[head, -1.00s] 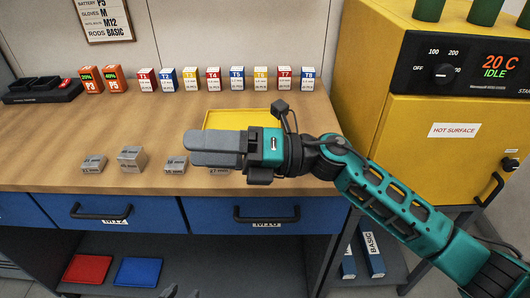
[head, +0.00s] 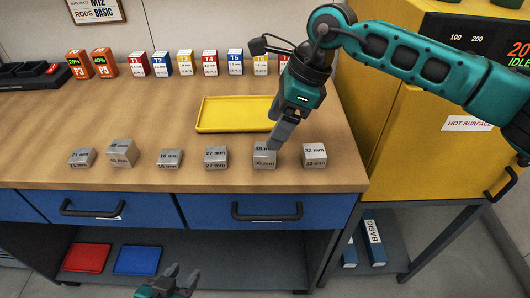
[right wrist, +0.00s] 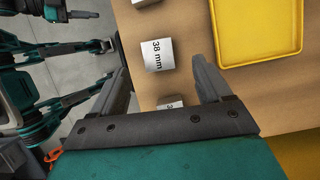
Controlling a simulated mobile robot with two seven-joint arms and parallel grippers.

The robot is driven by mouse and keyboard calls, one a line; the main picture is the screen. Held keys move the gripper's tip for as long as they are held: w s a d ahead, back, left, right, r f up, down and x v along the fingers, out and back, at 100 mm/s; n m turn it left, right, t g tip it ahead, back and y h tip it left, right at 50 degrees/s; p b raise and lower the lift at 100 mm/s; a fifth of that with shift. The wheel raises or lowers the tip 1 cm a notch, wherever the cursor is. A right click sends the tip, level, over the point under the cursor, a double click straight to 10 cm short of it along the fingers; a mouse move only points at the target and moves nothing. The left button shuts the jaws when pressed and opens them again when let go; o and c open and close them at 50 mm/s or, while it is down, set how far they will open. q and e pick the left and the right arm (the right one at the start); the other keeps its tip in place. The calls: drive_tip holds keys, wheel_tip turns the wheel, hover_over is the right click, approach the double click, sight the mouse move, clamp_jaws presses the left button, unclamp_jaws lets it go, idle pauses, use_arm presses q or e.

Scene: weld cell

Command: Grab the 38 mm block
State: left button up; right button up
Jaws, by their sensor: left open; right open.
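The 38 mm block (head: 265,155) is a grey cube in the row of blocks near the bench's front edge, second from the right. It shows whole in the right wrist view (right wrist: 157,56), with "38 mm" printed on its upper face. My right gripper (head: 276,141) points down just above and behind it. Its jaws are open and empty, and the block shows between and beyond the two fingers in the wrist view. My left gripper (head: 172,280) is low at the bottom of the head view, in front of the bench, open and far from the block.
The 27 mm block (head: 215,157) and 32 mm block (head: 314,155) stand on either side, with small gaps. More blocks stand further left. A yellow tray (head: 205,122) lies behind, close to my right gripper. A yellow oven cabinet (head: 420,150) stands right of the bench.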

sight(265, 149)
drive_tip(key=x, duration=0.7)
drive_tip(key=shift+s+f+p, duration=0.15)
drive_tip(key=shift+f+p, duration=0.2)
drive_tip(key=shift+d, duration=0.1)
drive_tip(key=shift+c, duration=0.2)
drive_tip(key=c, duration=1.1)
drive_tip(key=shift+c, duration=0.2)
drive_tip(key=shift+r, duration=0.15)
